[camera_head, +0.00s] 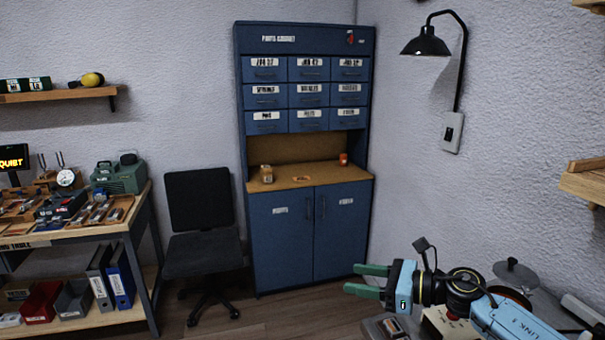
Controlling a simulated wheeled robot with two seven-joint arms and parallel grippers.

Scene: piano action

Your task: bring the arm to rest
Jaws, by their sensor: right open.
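My right arm comes in from the lower right, light blue and black. Its gripper (366,280) has two green fingers pointing left, spread apart with nothing between them. The gripper is above the near end of a bench at the lower right, in front of the blue cabinet (282,235) in this view. My left gripper is not in view.
A black office chair (198,215) stands left of the cabinet. A workbench (138,215) with tools and a green machine (120,178) is at the far left. A black wall lamp (427,43) hangs at the upper right. Bare wooden floor (255,318) lies in front of the cabinet.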

